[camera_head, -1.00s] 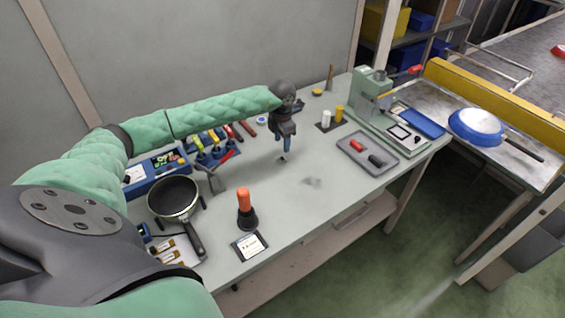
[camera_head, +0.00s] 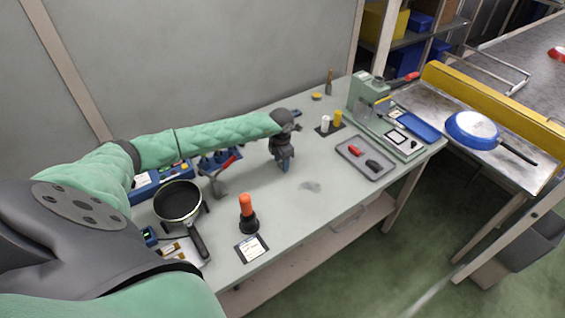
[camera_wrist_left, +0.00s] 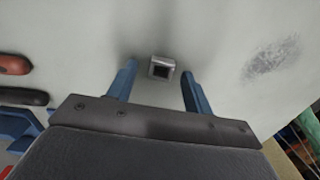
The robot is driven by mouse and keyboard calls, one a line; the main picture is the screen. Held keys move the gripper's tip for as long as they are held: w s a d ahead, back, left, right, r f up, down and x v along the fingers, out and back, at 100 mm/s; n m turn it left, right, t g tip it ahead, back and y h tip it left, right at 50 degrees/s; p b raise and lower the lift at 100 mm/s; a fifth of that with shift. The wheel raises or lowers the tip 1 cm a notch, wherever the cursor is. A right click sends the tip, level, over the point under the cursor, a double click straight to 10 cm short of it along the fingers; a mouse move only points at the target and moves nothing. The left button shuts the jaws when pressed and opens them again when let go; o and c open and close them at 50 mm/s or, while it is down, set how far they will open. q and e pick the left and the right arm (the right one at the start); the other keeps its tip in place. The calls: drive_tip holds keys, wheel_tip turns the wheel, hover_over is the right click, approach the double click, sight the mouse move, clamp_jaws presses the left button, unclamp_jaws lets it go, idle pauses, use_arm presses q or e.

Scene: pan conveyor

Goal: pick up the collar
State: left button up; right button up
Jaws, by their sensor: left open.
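The collar (camera_wrist_left: 161,67) is a small square metal piece with a dark square opening. It lies on the grey bench in the left wrist view. My left gripper (camera_wrist_left: 159,80) is open, with one blue finger on each side of the collar and a gap to each. The collar sits near the level of the fingertips; I cannot tell whether they touch the bench. In the head view my left gripper (camera_head: 284,166) points down over the middle of the bench and hides the collar. My right gripper is not in view.
A black pan (camera_head: 178,201) and an orange-handled tool (camera_head: 247,212) stand at the bench's near left. A grey tray (camera_head: 382,173) and a green press (camera_head: 362,97) are on the right. A dark smudge (camera_head: 310,186) marks the clear bench beside my gripper.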

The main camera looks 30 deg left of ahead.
use_arm(q)
drive_tip(key=shift+f, duration=0.1)
drive_tip(key=c, duration=1.1)
drive_tip(key=shift+o, duration=0.2)
